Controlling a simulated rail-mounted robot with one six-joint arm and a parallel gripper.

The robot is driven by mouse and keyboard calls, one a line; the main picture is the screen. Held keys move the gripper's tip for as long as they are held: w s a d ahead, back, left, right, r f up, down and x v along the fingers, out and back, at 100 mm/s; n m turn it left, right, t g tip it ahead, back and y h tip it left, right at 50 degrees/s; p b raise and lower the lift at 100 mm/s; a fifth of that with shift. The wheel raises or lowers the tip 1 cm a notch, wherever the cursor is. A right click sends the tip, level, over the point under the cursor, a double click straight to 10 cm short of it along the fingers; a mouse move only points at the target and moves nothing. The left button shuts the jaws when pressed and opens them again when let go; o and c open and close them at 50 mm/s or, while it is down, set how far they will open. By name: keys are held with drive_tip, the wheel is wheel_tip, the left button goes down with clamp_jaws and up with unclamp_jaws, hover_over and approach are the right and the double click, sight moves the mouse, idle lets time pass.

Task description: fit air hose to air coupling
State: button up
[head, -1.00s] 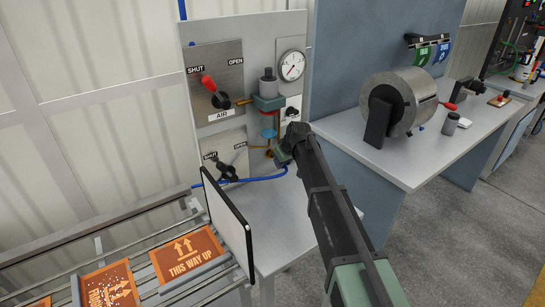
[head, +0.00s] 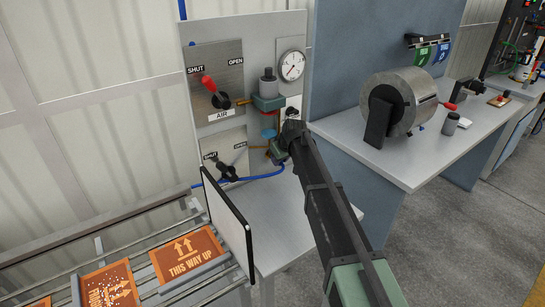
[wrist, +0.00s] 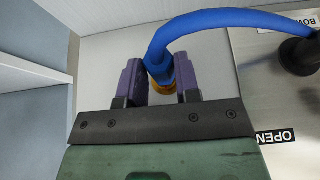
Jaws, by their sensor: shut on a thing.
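The blue air hose (head: 262,176) curves from the lower part of the wall panel to my gripper (head: 275,150). In the wrist view the hose (wrist: 212,19) arches over from the right, and its end sits between the purple fingers of my gripper (wrist: 160,78). The fingers are shut on it. A brass ring (wrist: 163,89) shows just beyond the hose end; I cannot tell whether it belongs to the hose or to the air coupling. In the head view my gripper is close in front of the panel, below the regulator (head: 268,92), and hides the joint area.
The panel carries a red-handled air valve (head: 211,87), a black-handled valve (head: 226,170) and a gauge (head: 291,65). A white upright board (head: 228,220) stands beside the roller conveyor (head: 130,268). A metal drum (head: 407,99) sits on the right-hand bench.

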drive_tip(key=shift+w+a, duration=0.15)
drive_tip(key=shift+w, duration=0.1)
idle(0.7)
